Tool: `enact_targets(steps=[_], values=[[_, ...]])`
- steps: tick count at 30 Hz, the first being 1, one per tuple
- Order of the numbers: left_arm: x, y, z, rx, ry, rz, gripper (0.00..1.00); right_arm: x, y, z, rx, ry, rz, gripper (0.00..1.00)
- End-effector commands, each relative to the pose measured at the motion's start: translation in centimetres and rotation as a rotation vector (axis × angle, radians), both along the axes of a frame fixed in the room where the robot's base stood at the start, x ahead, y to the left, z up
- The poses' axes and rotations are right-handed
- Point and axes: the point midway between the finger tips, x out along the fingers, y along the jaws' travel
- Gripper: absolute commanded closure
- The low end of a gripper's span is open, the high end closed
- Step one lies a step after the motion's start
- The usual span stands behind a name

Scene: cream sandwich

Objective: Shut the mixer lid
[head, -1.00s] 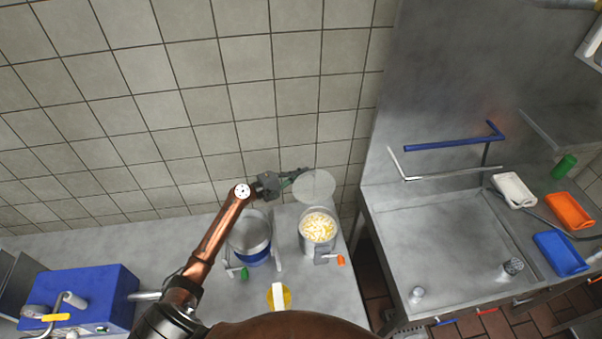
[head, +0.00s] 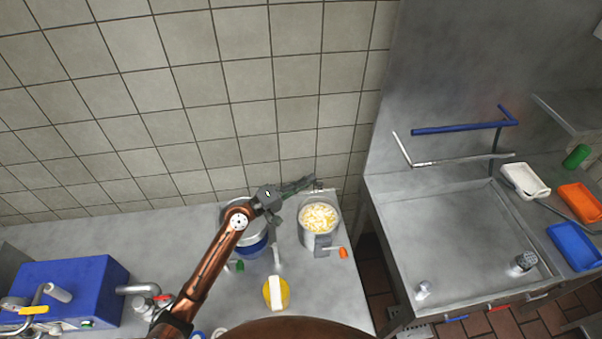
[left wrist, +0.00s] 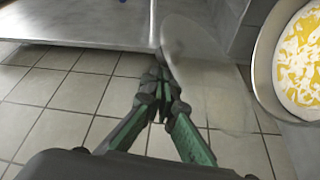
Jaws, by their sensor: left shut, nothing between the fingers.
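The open mixer pot (head: 321,235) stands on the counter in the head view, with pale and yellow pieces (head: 319,217) inside and an orange-knobbed handle at its front. Its rim and contents also show at the right edge of the left wrist view (left wrist: 302,60). The mixer lid (left wrist: 208,80) is a translucent disc, off the pot's opening, beside my left fingertips; I cannot make it out clearly in the head view. My left gripper (head: 308,182) is shut and empty, behind the pot near the wall. It also shows in the left wrist view (left wrist: 158,75). My right gripper is not in view.
A second pot with a blue base (head: 256,246) is left of the mixer, partly hidden by my left arm. A yellow round item (head: 284,296) with a white block lies in front. A blue machine (head: 75,290) is far left; a steel sink (head: 440,235) is right.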

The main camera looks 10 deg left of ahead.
Motion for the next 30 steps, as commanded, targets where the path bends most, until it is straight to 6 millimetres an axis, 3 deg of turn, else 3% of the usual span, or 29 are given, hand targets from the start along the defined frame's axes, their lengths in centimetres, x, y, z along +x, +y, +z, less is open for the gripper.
enact_targets(steps=[4, 12, 30], values=[[-1.2, -0.3, -0.5, 0.0, 0.0, 0.003, 1.0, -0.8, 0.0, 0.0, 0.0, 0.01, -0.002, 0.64], [-2.2, -0.7, -1.1, 0.001, 0.001, 0.003, 1.0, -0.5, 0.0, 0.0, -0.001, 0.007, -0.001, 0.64], [-2.4, -0.9, -1.2, 0.001, 0.001, 0.003, 1.0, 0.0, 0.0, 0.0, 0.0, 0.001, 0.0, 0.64]])
